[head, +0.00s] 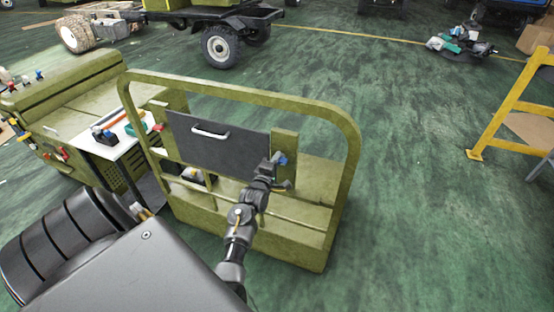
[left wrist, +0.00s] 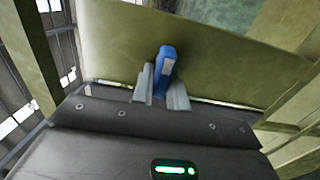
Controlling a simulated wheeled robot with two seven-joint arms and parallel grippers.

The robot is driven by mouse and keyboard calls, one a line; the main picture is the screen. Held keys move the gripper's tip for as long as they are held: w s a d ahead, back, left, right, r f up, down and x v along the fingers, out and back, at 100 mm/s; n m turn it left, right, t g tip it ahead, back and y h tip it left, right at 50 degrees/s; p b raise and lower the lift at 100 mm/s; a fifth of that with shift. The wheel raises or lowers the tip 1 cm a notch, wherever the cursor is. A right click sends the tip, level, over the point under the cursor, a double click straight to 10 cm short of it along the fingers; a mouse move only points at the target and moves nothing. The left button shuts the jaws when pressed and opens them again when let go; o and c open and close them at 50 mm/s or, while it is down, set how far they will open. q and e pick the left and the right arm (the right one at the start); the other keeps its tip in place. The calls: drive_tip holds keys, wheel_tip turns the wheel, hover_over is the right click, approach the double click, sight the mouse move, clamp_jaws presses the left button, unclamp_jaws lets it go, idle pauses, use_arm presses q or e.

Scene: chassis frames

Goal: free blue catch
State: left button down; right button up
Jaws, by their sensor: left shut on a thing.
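The blue catch (head: 283,160) shows at the right edge of the dark panel (head: 215,143), on the olive frame (head: 350,150). In the left wrist view the blue catch (left wrist: 166,58) stands up between the two grey fingers, against an olive plate (left wrist: 200,40). My left gripper (head: 275,161) reaches up from below to the catch. In the left wrist view my left gripper (left wrist: 160,84) is shut on its lower part, which the fingers partly hide. The dark panel has a white handle (head: 210,132) and looks upright in the frame. My right gripper does not show.
An olive cabinet with a white top (head: 125,132) holding small parts stands left of the frame. A yellow stand (head: 505,105) is at the right. A wheeled chassis (head: 220,30) is behind. Green floor right of the frame is clear.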

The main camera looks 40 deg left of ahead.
use_arm(q)
drive_tip(key=shift+d, duration=0.1)
idle(0.3)
drive_tip(key=c, duration=1.4)
unclamp_jaws()
drive_tip(key=shift+w, duration=0.1)
drive_tip(key=b+v, duration=0.1)
drive_tip(key=v, duration=1)
drive_tip(key=shift+b, duration=0.4)
drive_tip(key=shift+w, duration=0.1)
